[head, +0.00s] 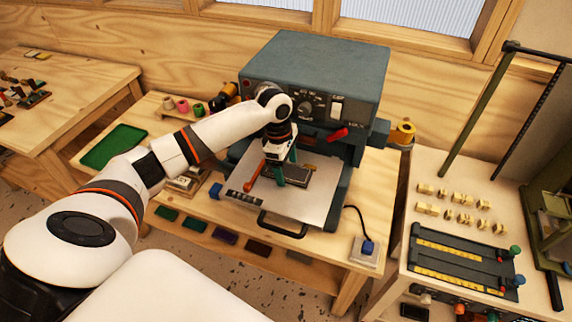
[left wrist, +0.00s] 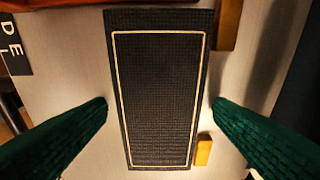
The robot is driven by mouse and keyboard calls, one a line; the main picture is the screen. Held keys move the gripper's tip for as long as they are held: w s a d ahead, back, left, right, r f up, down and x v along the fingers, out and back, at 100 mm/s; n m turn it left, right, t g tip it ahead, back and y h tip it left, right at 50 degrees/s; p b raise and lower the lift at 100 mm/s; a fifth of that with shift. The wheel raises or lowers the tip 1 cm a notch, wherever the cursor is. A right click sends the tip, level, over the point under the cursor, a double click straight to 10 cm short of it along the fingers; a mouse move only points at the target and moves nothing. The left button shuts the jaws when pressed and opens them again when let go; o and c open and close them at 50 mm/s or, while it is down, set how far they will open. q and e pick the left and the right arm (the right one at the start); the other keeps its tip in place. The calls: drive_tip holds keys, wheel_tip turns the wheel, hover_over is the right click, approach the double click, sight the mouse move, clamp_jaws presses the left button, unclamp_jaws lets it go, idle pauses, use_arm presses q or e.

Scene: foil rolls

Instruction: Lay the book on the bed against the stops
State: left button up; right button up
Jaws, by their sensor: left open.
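The book (left wrist: 158,95) is dark and textured with a thin gold line frame. It lies flat on the pale metal bed (left wrist: 85,60) of the press; the bed also shows in the head view (head: 310,207), with the book (head: 297,175) partly hidden by my gripper. A brown stop (left wrist: 229,22) and a small yellow stop (left wrist: 203,150) sit close along its right side in the left wrist view; I cannot tell whether they touch it. My left gripper (head: 279,174) is open, its green fingers on either side of the book, apart from it. My right gripper is out of view.
The blue-grey press body (head: 315,75) rises behind the bed, with a red lever (head: 338,134). A black handle (head: 281,225) projects in front. A green tray (head: 114,146) lies left; a side table with brass pieces (head: 459,216) stands right.

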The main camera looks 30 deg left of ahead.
use_arm(q)
wheel_tip(320, 180, up, 12)
drive_tip(key=a+b, duration=0.1)
drive_tip(key=b, duration=0.2)
drive_tip(key=shift+s+a, duration=0.25)
drive_tip(key=shift+a, duration=0.15)
idle(0.4)
